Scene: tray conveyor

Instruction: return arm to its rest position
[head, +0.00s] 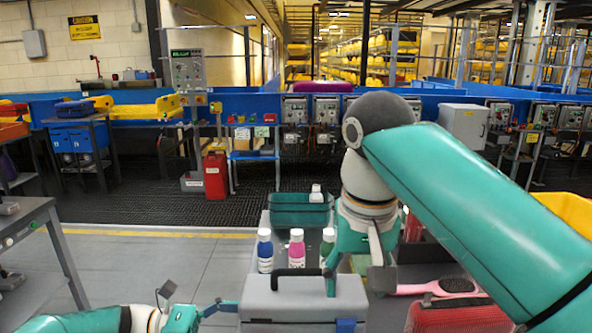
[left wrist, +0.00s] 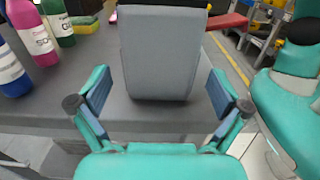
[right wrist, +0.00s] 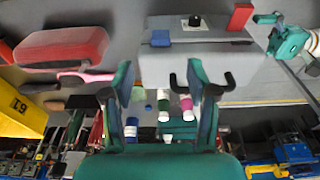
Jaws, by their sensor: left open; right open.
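My right gripper (head: 355,278) is open and points down at the right side of a grey toolbox (head: 303,303) with a black handle. In the right wrist view its jaws (right wrist: 160,85) stand apart with nothing held, and the toolbox (right wrist: 230,68) lies beyond them. My left gripper (head: 192,300) is open, low and left of the toolbox. In the left wrist view its jaws (left wrist: 158,100) stand on either side of the grey end of the toolbox (left wrist: 163,45), with gaps showing. Neither gripper visibly holds anything.
Blue (head: 265,250), pink (head: 297,249) and green-labelled (head: 327,243) bottles stand behind the toolbox. A green basket (head: 298,210) is farther back. A pink brush (head: 440,287) and a red case (head: 455,316) lie to the right. Floor at left is clear.

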